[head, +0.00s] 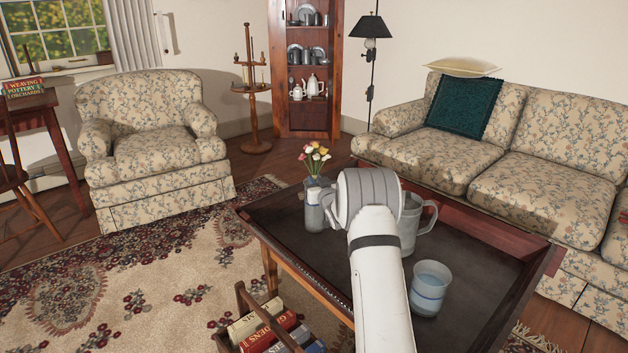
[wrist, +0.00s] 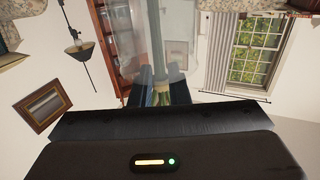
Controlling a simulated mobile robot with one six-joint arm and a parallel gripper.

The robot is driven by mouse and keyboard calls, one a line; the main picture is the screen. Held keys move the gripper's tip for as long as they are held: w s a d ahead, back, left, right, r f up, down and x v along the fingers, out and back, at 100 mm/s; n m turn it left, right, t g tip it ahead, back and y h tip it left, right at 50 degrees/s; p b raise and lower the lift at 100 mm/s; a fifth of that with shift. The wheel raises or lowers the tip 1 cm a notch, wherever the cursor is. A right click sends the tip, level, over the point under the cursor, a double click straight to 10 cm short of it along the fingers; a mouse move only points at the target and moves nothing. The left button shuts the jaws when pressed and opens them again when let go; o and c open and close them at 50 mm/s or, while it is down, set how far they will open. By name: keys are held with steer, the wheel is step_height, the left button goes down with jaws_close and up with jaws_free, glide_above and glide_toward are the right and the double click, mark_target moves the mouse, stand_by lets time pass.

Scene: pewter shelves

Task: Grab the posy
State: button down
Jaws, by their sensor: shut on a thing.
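The posy (head: 315,158), a small bunch of red, yellow and white flowers, stands upright in a clear vase (head: 315,217) at the far left part of the dark tray-topped table (head: 480,262). In the wrist view the vase (wrist: 178,30) rises close in front of the camera, with the green stems of the posy (wrist: 160,75) inside. The blooms are not clear in the wrist view. In the head view my arm hides most of the gripper. I cannot tell whether the vase touches the table.
A grey jug (head: 412,225) stands right beside my arm, partly hidden by it. The table has raised edges. A wooden book carrier (head: 245,310) is at front left. A sofa (head: 560,170) borders the table behind.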

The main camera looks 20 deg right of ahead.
mark_target(319, 154)
step_height(319, 154, up, 11)
steer(key=p, duration=0.4)
steer(key=shift+f+p, duration=0.15)
steer(key=shift+p, duration=0.2)
step_height(319, 154, up, 14)
steer(key=p, duration=1.4)
